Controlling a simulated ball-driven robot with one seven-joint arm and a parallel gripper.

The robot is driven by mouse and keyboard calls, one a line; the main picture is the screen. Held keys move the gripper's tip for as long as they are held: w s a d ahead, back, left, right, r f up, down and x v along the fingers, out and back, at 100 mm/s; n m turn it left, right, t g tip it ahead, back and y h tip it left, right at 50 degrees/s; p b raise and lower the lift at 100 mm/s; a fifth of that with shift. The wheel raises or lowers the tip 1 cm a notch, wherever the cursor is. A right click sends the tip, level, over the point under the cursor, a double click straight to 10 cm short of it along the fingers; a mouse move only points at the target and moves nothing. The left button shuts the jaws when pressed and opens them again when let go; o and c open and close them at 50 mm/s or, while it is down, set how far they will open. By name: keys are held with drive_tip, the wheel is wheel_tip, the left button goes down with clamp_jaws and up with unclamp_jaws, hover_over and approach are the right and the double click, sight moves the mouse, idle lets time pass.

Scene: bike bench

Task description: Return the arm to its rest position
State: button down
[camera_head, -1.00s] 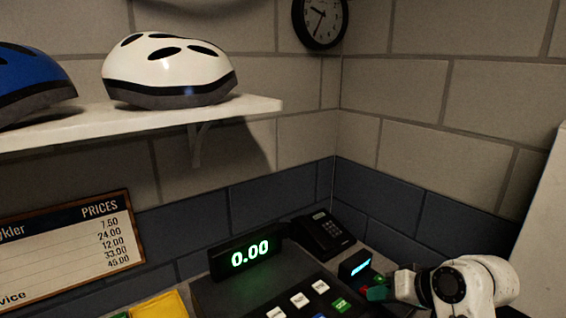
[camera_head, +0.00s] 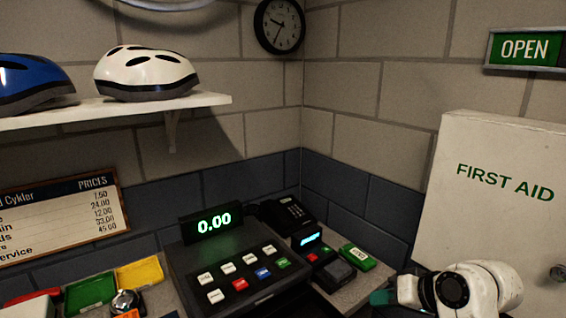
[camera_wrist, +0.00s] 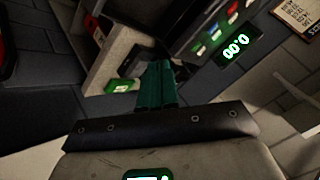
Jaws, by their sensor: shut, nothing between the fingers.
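My gripper (camera_wrist: 156,85) shows in the wrist view with its two teal fingers together and nothing between them. In the head view the gripper (camera_head: 380,298) is at the lower right, at the end of my white arm (camera_head: 465,290). It is in front of the first aid cabinet and right of the card reader. The fingertips appear clear of the counter items, though the exact gap cannot be told.
A cash register (camera_head: 235,275) reads 0.00. The first aid cabinet (camera_head: 490,220) stands right. Trays (camera_head: 90,291) and a bell (camera_head: 126,303) are lower left. Helmets (camera_head: 146,74) sit on a shelf (camera_head: 110,108).

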drive_tip(key=s+d+f+g+h+b, duration=0.2)
drive_tip(key=s+f, duration=1)
drive_tip(key=s, duration=0.1)
drive_tip(key=s+d+f+g+h+b, duration=0.2)
drive_tip(key=s+f, duration=1)
drive_tip(key=s+d+f+g+h, duration=0.1)
drive_tip(key=s, duration=0.5)
drive_tip(key=s+d+f+h+b, duration=0.1)
drive_tip(key=s+d, duration=0.1)
drive_tip(key=s, duration=0.5)
drive_tip(key=shift+s+d+f+g, duration=0.15)
drive_tip(key=shift+d+f+g, duration=0.1)
drive_tip(key=shift+f+g, duration=0.15)
idle(0.4)
